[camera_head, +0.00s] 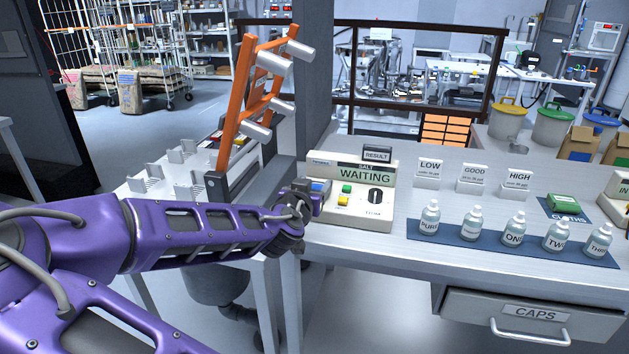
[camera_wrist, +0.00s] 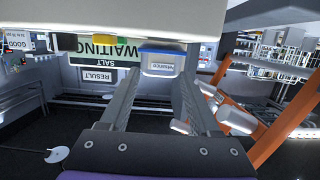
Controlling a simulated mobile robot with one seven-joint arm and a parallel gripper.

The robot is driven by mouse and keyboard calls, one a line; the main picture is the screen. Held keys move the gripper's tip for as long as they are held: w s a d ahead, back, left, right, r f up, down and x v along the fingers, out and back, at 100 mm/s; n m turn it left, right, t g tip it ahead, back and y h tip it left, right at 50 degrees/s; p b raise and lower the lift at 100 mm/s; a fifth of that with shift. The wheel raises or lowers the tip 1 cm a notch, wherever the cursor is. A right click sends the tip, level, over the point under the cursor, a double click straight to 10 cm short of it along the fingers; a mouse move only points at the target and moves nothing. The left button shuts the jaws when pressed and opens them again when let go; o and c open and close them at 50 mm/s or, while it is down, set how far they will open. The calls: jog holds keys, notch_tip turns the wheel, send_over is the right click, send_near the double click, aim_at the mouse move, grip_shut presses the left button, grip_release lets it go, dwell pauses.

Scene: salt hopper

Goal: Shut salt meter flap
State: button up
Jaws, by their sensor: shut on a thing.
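The salt meter (camera_head: 364,208) is a beige box on the bench, with a green screen reading WAITING, green and yellow buttons and a black knob. A small blue flap (camera_head: 319,185) is at its left side, partly behind my gripper (camera_head: 311,200). In the wrist view, which looks upside down, the flap (camera_wrist: 162,49) has a white label (camera_wrist: 162,66) and sits between the tips of my gripper (camera_wrist: 161,76). The gripper is shut on it. How far the flap stands open cannot be told.
An orange rack (camera_head: 258,90) with grey cylinders stands close behind my arm at left. A blue mat (camera_head: 470,239) with several small bottles lies to the right. LOW, GOOD and HIGH signs (camera_head: 474,174) stand behind it. A grey post rises behind the meter.

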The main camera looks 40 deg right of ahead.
jog(key=shift+s+a+f+t+h, duration=0.2)
jog(key=shift+f+t+h, duration=0.25)
jog(key=shift+h, duration=0.25)
jog(key=shift+f, duration=0.1)
jog(key=o, duration=1.1)
jog(key=shift+w, duration=0.1)
jog(key=shift+a, duration=0.1)
